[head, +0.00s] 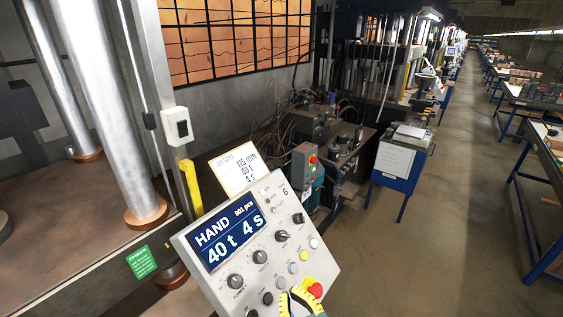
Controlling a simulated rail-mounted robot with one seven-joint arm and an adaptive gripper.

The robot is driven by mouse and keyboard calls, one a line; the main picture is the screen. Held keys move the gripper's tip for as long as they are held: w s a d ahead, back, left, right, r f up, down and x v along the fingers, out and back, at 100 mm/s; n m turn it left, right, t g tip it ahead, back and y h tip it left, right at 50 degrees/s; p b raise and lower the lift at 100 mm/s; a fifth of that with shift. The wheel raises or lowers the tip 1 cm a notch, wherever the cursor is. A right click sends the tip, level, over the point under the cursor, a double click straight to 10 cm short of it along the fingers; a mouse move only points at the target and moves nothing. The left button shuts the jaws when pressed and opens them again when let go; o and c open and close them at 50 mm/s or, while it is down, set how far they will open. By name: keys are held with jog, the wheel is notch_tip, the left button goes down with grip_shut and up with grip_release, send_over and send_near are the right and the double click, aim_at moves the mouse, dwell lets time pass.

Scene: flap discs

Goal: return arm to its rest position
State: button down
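A tilted grey control panel (284,243) stands close in front at the lower middle. Its blue display (231,236) reads HAND, 40 t, 4 s. Several knobs and buttons sit on it, with a red mushroom button (315,290) near its lower right.
A press with shiny steel columns (110,120) stands at the left. A card (237,168) reading 115 mm, 40 t, 4 s is above the panel. A blue-legged stand (396,165) and machinery lie beyond. Blue-framed tables (540,205) line the right; the aisle floor (430,250) is clear.

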notch_tip(320, 180, up, 27)
jog(key=s+a+n+t+p, duration=0.1)
jog(key=a+n+t+p, duration=0.15)
jog(key=p, duration=0.45)
jog(key=s+d+r+m+t+h, duration=0.2)
jog(key=s+d+r+m+h, duration=0.1)
jog(key=s+d+r+m, duration=0.1)
jog(key=s+d+r+m+t+h+p, duration=0.1)
jog(key=s+d+r+m+t+h, duration=0.2)
jog(key=s+r, duration=0.5)
notch_tip(320, 180, up, 4)
jog(key=m+h, duration=0.1)
jog(key=m, duration=0.1)
jog(key=shift+s+d+f+m+t+h, duration=0.25)
jog(key=shift+d+m+t+h, duration=0.05)
jog(key=shift+d+m+t, duration=0.1)
